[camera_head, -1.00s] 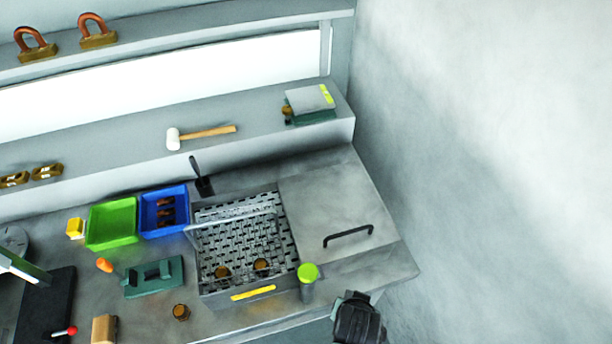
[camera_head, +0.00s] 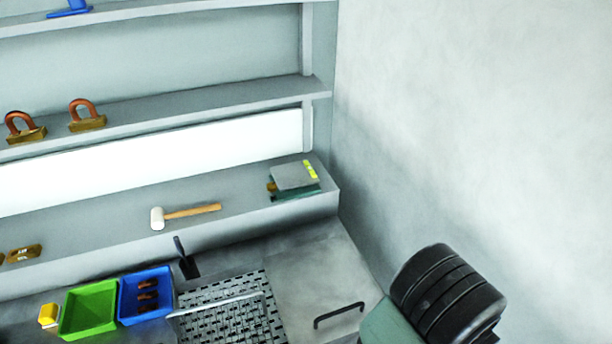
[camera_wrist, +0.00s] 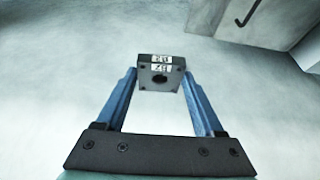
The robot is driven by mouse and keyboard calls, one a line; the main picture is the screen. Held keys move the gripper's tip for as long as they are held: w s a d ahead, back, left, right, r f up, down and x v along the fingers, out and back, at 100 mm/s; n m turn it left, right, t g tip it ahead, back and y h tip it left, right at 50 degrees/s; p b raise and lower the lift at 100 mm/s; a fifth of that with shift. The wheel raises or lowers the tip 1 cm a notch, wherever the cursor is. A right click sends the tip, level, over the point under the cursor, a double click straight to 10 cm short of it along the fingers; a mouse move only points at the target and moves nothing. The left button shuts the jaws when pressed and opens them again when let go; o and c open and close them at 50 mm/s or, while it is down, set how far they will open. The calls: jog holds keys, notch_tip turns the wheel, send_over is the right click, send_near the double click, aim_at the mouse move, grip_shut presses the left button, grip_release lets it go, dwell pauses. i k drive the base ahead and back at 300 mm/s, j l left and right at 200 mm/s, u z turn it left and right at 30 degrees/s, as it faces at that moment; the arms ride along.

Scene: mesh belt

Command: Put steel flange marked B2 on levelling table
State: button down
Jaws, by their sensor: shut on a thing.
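The steel flange (camera_wrist: 160,80), a dark square plate with a round hole and white labels, shows in the wrist view. Its label seems to read B2, seen upside down. My gripper (camera_wrist: 160,82) is shut on it, with one blue finger at each side, holding it clear of the floor. A low stand with a grey top plate, green base and yellow strip (camera_head: 295,177) sits at the right end of the lower shelf in the head view. It looks like the levelling table, and its top appears empty. My gripper and the flange are not visible in the head view.
A white-headed mallet (camera_head: 185,215) lies on the same shelf, left of the stand. Below are a green bin (camera_head: 88,310), a blue bin (camera_head: 146,295), a mesh belt (camera_head: 235,308) and a dark handle (camera_head: 339,314). A wall (camera_head: 480,130) bounds the right side.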

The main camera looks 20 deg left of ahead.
aim_at(293, 177)
jog(key=i+j, duration=1.2)
jog(key=j, duration=0.1)
